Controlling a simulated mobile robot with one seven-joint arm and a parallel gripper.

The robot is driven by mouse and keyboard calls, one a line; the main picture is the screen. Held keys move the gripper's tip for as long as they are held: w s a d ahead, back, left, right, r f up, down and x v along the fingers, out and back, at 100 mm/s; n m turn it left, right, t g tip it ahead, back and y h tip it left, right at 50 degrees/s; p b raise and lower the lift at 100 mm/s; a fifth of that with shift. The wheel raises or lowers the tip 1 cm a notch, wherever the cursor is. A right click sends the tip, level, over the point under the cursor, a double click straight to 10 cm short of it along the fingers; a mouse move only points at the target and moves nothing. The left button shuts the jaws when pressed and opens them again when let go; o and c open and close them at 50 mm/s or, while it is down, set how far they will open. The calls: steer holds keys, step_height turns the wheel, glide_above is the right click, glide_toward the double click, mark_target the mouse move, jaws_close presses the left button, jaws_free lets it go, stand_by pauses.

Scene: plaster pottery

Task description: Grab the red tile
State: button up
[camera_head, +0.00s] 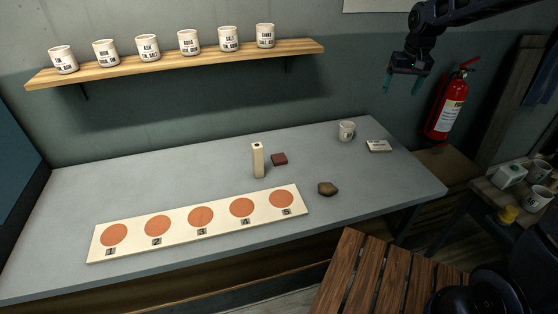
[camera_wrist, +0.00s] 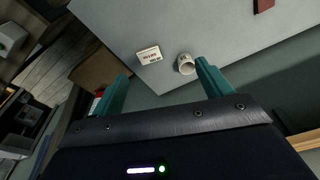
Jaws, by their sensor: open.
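The red tile (camera_head: 279,159) is a small dark red block lying flat on the grey table, just right of an upright cream block. In the wrist view part of the red tile (camera_wrist: 262,5) shows at the top edge, cut off by the frame. My gripper (camera_head: 405,78) is raised in the air at the upper right, well above and to the right of the tile. In the wrist view its two teal fingers (camera_wrist: 160,82) are spread apart with nothing between them.
The cream block (camera_head: 257,160) stands close left of the tile. A brown stone (camera_head: 327,189), a white mug (camera_head: 347,131) and a white card (camera_head: 377,146) lie to the right. A numbered board (camera_head: 178,245) lies in front. A shelf (camera_head: 180,63) with several cups hangs behind.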

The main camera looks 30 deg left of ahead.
steer(key=a+f+n, duration=0.1)
steer(key=a+f, duration=0.4)
steer(key=a, duration=0.6)
steer(key=n+g+h, duration=0.1)
steer(key=n+g, duration=0.1)
steer(key=n, duration=0.1)
glide_above(279, 157)
step_height(279, 157, down, 20)
steer(key=r, duration=0.1)
step_height(279, 157, down, 5)
steer(key=shift+w+d+f, duration=0.1)
steer(key=shift+d+f, duration=0.05)
steer(key=shift+s+f, duration=0.2)
steer(key=shift+f, duration=2.45)
steer(key=c, duration=1.1)
